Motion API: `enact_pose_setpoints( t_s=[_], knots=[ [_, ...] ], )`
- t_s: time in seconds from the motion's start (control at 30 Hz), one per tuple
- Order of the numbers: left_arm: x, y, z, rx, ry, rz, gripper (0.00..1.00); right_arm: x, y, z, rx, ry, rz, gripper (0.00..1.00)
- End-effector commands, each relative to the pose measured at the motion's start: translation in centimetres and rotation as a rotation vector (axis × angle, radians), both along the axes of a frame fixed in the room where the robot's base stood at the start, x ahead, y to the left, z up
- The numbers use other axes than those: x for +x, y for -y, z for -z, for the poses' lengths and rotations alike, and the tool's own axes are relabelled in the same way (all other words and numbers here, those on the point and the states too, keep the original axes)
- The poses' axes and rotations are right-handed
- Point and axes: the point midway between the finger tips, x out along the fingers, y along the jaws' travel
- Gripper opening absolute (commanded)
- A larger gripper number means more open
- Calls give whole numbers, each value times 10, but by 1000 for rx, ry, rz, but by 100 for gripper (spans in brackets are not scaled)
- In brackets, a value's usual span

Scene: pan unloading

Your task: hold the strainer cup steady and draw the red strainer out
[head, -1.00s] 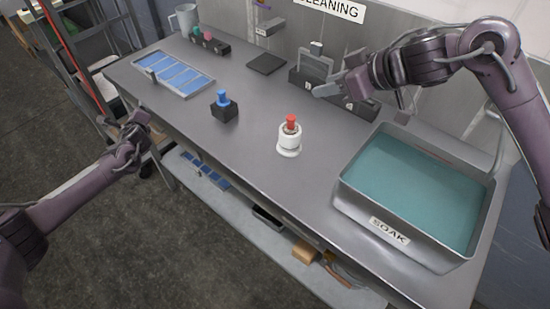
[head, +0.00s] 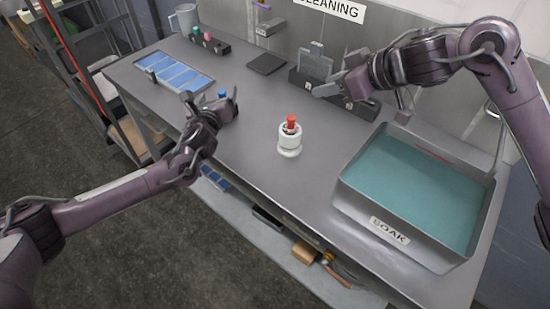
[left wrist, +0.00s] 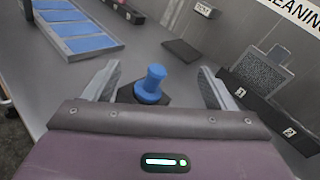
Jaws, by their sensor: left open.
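The white strainer cup (head: 289,141) stands upright on the table's middle in the head view. The red strainer (head: 291,121) sits in it, with its red top sticking out. My left gripper (head: 211,97) is left of the cup and apart from it. It is open and empty, over the table beside a blue-knobbed piece. In the left wrist view the blue knob (left wrist: 151,84) shows between the spread fingers, beyond them; contact is not clear. My right gripper (head: 338,89) hovers right of and behind the cup, near the back rack. Its finger gap is not clear.
A basin labelled SOAK (head: 389,232) holds teal liquid at the right. A dark rack (head: 306,82) with a grey mesh plate (head: 316,62) stands at the back. A tray of blue panels (head: 201,91) lies at the left. Table around the cup is clear.

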Motion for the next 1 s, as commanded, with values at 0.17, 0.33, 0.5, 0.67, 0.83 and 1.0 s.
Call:
enact_pose_setpoints(
  t_s=[0.17,0.33,0.5,0.67,0.83,1.0],
  knots=[
    [-40,104,-9,-51,47,177,78,0,0,0,0,0,0,36],
    [-96,182,-17,-69,111,321,78,0,0,0,0,0,0,36],
    [-135,176,28,125,137,367,78,0,0,0,0,0,0,36],
    [-158,174,49,229,157,391,78,0,0,0,0,0,0,36],
    [-158,175,54,267,169,397,78,0,0,0,0,0,0,36],
    [-136,184,54,269,170,397,78,0,0,0,0,0,0,36]
  ],
)
